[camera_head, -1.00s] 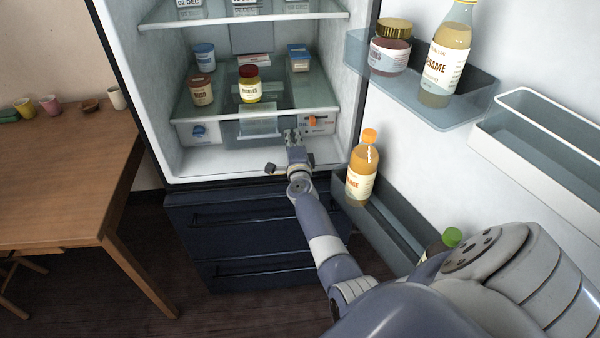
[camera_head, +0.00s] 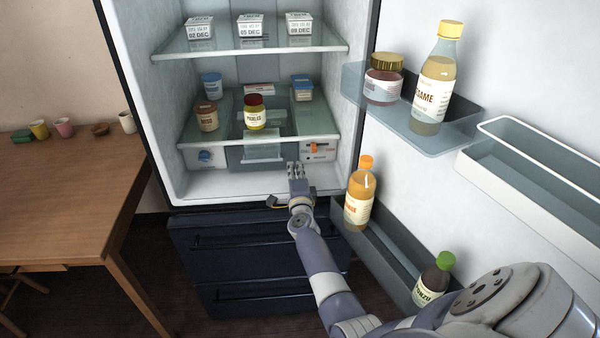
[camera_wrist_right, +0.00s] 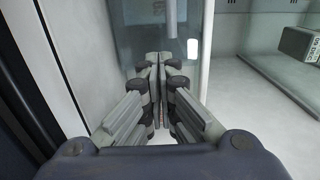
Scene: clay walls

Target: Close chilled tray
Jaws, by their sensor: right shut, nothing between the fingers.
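The chilled tray (camera_head: 262,151) is the clear drawer under the lower fridge shelf, between two white control panels. Its pale see-through front shows at the shelf's front edge; how far it stands out is hard to tell. My right gripper (camera_head: 297,171) is shut and empty, just below and right of the tray front, above the fridge floor. In the right wrist view the fingers (camera_wrist_right: 160,88) are pressed together and point at a greyish see-through panel (camera_wrist_right: 140,35). Whether they touch it is unclear. My left gripper is not in view.
Jars and tubs stand on the lower glass shelf (camera_head: 285,128). The open door on the right carries bins with an orange bottle (camera_head: 359,195) close to my right arm. Dark drawers (camera_head: 215,240) sit below. A wooden table (camera_head: 65,200) stands at left.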

